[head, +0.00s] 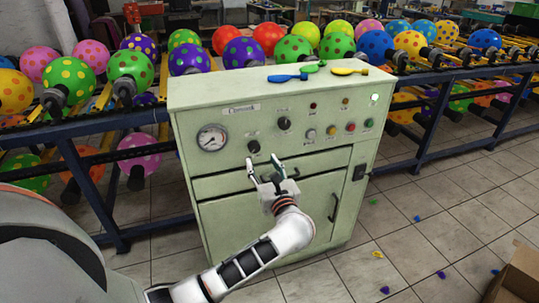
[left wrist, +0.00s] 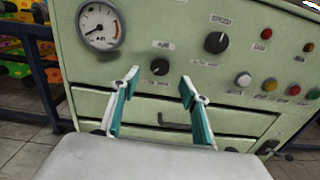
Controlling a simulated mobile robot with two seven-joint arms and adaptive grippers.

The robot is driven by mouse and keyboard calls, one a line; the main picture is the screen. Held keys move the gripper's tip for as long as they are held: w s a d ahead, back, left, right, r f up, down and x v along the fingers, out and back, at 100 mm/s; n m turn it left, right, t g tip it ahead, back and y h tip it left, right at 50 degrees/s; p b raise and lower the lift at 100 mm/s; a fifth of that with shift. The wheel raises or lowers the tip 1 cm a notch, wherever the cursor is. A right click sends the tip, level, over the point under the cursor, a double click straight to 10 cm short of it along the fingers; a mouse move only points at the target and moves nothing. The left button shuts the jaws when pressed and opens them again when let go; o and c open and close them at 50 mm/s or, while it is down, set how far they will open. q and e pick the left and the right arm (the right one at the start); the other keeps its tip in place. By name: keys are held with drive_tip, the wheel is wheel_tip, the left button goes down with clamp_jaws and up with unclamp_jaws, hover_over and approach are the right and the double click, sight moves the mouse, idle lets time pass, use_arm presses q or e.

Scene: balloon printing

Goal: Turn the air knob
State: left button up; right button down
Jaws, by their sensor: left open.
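The green control cabinet (head: 250,95) faces me, with a pressure gauge and two black knobs. The lower knob (head: 254,146) has a short label that may read "AIR"; it also shows in the left wrist view (left wrist: 160,67). The upper knob (head: 284,123) is higher and to the right, and shows in the left wrist view (left wrist: 216,42). My left gripper (head: 263,164) is open and empty just below the lower knob. In the left wrist view its fingertips (left wrist: 160,80) stand either side of that knob; contact cannot be told. My right gripper is not in view.
The gauge (head: 211,138) is left of the knobs, and several coloured buttons (head: 350,127) are right. Balloons (head: 460,118) on racks flank the cabinet. Flat balloons (head: 287,77) lie on top. A cardboard box (head: 520,275) stands at right. Tiled floor in front is mostly clear.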

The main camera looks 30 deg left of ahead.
sight(255, 149)
use_arm(q)
drive_tip(key=shift+n, duration=0.3)
drive_tip(key=x, duration=0.7)
drive_tip(key=shift+w+a+f, duration=0.25)
drive_tip(key=shift+w, duration=0.1)
drive_tip(key=c, duration=1.1)
